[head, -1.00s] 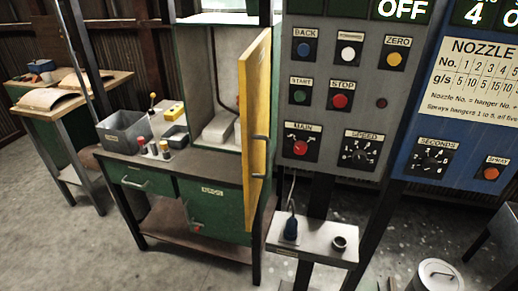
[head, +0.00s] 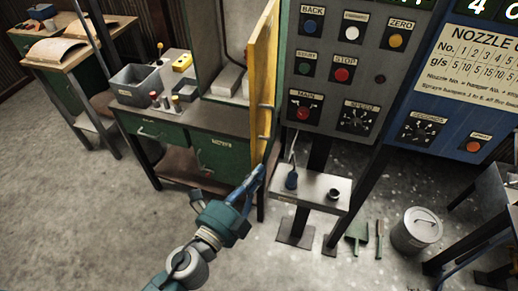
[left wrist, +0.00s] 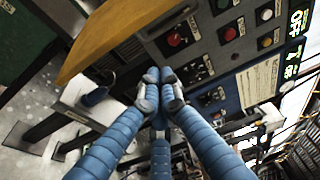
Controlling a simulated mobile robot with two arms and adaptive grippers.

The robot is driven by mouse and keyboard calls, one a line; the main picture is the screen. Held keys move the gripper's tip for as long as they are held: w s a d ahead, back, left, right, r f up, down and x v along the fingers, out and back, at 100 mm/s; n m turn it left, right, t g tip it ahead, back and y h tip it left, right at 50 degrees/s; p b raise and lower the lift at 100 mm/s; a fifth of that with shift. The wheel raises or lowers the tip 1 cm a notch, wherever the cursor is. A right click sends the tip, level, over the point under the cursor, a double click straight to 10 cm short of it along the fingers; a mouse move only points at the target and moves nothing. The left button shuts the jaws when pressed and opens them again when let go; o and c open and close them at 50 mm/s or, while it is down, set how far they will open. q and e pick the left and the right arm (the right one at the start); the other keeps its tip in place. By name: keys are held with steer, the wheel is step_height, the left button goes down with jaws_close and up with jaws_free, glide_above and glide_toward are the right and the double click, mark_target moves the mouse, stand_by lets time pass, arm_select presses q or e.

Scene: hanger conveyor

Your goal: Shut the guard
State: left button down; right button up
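The guard is a yellow hinged panel (head: 263,75), standing open and edge-on between the green cabinet and the grey control panel; it also shows in the left wrist view (left wrist: 125,35). A handle is on its lower part. My left gripper (head: 258,172) is close to the lower end of the guard in the head view; I cannot tell whether it touches. In the left wrist view my left gripper's blue fingers (left wrist: 159,82) have their tips together with nothing seen between them. My right gripper is in neither view.
The control panel (head: 378,75) with buttons and dials stands right of the guard. A small shelf (head: 312,192) with a blue tool and a cup juts out below. The green workbench (head: 185,135) is left. A lidded can (head: 416,232) stands on the floor.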

mark_target(272, 138)
arm_select(q)
steer(key=w, duration=0.3)
steer(key=w+d+p, duration=0.1)
steer(key=w, duration=0.2)
steer(key=w+p, duration=0.1)
steer(key=w, duration=0.2)
steer(key=shift+w+d+f, duration=0.1)
steer(key=shift+w+d, duration=0.05)
steer(key=shift+d, duration=0.15)
steer(key=shift+a, duration=0.5)
